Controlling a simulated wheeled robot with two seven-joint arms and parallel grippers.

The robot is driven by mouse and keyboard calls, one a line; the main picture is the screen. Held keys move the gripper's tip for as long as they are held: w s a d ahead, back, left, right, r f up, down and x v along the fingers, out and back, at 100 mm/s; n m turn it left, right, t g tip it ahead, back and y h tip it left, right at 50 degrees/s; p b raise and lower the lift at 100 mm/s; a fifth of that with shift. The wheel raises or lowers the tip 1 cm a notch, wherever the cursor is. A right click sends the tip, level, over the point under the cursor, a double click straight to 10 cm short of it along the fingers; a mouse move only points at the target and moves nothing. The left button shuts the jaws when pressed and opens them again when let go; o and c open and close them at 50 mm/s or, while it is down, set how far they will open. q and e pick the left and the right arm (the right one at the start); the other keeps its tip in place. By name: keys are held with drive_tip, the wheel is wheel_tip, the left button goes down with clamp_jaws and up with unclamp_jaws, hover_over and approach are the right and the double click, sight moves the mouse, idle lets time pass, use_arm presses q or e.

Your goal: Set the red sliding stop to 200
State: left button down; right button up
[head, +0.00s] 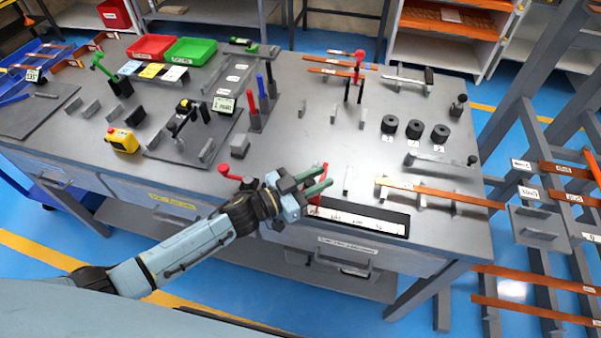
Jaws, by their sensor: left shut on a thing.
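My left gripper (319,187) reaches in from the lower left to the front edge of the bench. Its green-tipped fingers are shut on the red sliding stop (323,170), a thin upright red piece partly hidden by the fingers. The stop is at the left end of a dark rail with a white scale (362,218) that runs to the right along the front edge. The scale's numbers are too small to read, and its left end is partly covered by my gripper. My right gripper is not in view.
A red-knobbed lever (224,169) stands left of my gripper. A copper bar (440,192) lies on supports behind the scale to the right. Black cylinders (414,129) stand farther back. A small grey upright plate (347,180) is close behind the scale. The bench middle (310,125) is mostly clear.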

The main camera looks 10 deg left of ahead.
use_arm(q)
drive_tip(key=shift+a, duration=0.15)
drive_tip(key=c, duration=1.2)
unclamp_jaws()
drive_tip(key=shift+a, duration=0.1)
drive_tip(key=v, duration=1.3)
drive_tip(key=shift+s, duration=0.2)
drive_tip(key=shift+w+a, duration=0.1)
